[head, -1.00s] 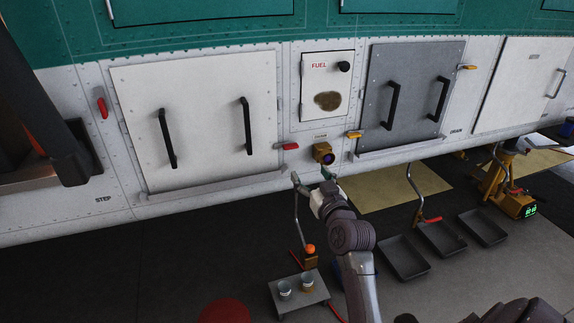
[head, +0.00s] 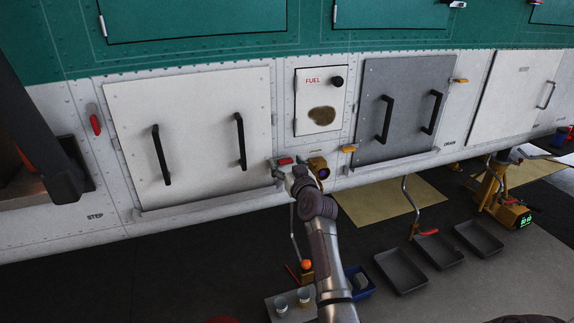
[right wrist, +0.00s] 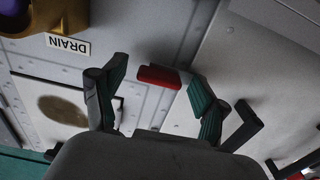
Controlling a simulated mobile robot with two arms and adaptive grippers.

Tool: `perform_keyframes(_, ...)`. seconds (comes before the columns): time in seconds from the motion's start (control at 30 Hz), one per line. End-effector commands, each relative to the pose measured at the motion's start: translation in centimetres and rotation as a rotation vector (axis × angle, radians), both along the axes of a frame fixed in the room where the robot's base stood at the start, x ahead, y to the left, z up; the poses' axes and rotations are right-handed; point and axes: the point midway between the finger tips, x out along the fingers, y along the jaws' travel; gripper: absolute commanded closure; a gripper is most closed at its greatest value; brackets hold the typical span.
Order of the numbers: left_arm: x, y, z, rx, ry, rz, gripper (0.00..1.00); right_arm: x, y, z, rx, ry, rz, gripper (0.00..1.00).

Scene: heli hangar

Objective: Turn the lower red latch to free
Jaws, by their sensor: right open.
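The lower red latch (head: 286,161) sits at the lower right corner of the large white panel (head: 195,130). It points sideways, roughly level. My right gripper (head: 287,169) is at the latch, with its fingers open on either side of it. In the right wrist view the latch (right wrist: 158,76) lies between the two fingertips (right wrist: 158,82), apart from both. Another red latch (head: 96,125) stands upright at the panel's left edge. My left gripper is not in view.
Black handles (head: 161,155) stand out from the panel. Below are several grey trays (head: 401,271), a blue bin (head: 358,283) and a yellow jack (head: 500,205).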

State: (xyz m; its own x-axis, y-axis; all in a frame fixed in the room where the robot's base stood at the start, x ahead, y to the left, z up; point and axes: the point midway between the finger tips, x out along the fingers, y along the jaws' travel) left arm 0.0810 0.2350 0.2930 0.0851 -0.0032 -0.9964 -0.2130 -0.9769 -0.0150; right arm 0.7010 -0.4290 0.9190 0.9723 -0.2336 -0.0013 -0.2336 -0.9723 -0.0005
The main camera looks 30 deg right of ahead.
Motion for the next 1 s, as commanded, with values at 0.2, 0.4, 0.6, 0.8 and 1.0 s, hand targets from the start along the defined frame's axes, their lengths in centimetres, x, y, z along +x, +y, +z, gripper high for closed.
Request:
perform_keyframes(0.2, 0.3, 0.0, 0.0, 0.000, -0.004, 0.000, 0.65, 0.0, 0.0, 0.0, -0.001, -0.001, 0.000, 0.34)
perform_keyframes(0.4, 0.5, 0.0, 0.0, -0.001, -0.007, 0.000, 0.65, 0.0, 0.0, 0.0, -0.001, -0.001, 0.000, 0.67)
perform_keyframes(0.6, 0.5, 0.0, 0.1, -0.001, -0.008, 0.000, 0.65, 0.0, 0.0, 0.0, 0.000, -0.001, 0.000, 0.87)
perform_keyframes(0.8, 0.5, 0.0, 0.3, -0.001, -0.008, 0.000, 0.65, 0.0, 0.0, 0.1, 0.028, -0.007, 0.000, 0.87)
perform_keyframes(1.0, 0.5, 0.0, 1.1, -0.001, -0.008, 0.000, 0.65, 0.0, 0.0, 0.2, 0.120, -0.030, -0.001, 0.87)
